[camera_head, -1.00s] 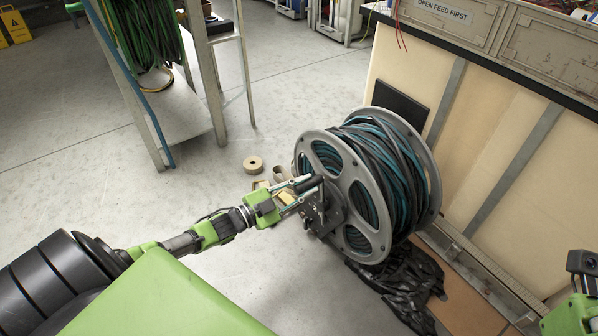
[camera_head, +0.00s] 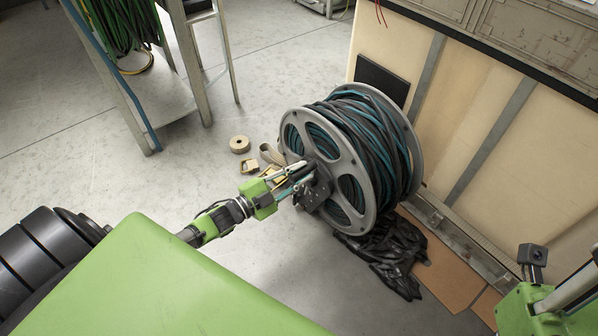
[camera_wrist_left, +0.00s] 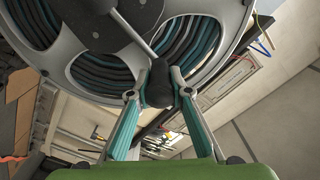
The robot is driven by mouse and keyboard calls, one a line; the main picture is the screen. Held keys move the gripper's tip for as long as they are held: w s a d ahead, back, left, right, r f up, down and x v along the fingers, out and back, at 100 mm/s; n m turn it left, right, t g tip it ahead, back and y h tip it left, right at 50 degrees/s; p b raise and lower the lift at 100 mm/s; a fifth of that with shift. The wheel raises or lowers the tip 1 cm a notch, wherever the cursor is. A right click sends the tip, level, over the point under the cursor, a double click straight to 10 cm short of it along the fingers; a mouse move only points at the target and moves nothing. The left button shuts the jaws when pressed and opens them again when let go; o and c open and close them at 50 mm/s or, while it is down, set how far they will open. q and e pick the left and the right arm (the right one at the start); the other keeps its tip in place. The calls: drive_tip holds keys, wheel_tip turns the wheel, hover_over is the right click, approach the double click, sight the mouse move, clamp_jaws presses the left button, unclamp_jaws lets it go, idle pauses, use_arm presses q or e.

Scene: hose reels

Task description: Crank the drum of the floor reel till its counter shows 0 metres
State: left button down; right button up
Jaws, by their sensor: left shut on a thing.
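The floor reel is a grey drum (camera_head: 373,216) wound with black and teal hose (camera_head: 372,130). It stands on the floor in the middle of the head view, its near flange facing my left arm. My left gripper (camera_head: 299,178) is at the hub side of that flange, shut on the dark crank handle. In the left wrist view the handle (camera_wrist_left: 159,84) sits between the two teal fingers, with a metal rod running from it toward the hub (camera_wrist_left: 125,14). A dark housing (camera_head: 313,194) is at the hub; no counter reading is legible. My right gripper's fingers are not shown.
A tape roll (camera_head: 239,144) and small yellowish pieces (camera_head: 250,166) lie left of the reel. Black crumpled sheeting (camera_head: 393,257) lies under it. A panelled bench (camera_head: 480,110) stands behind right. A rack with green hose (camera_head: 125,35) is upper left.

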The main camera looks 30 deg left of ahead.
use_arm(q)
drive_tip(key=shift+s+d+f, duration=0.1)
drive_tip(key=shift+f, duration=0.05)
drive_tip(key=c, duration=1.9)
unclamp_jaws()
drive_tip(key=shift+o, duration=0.3)
drive_tip(key=v, duration=1.2)
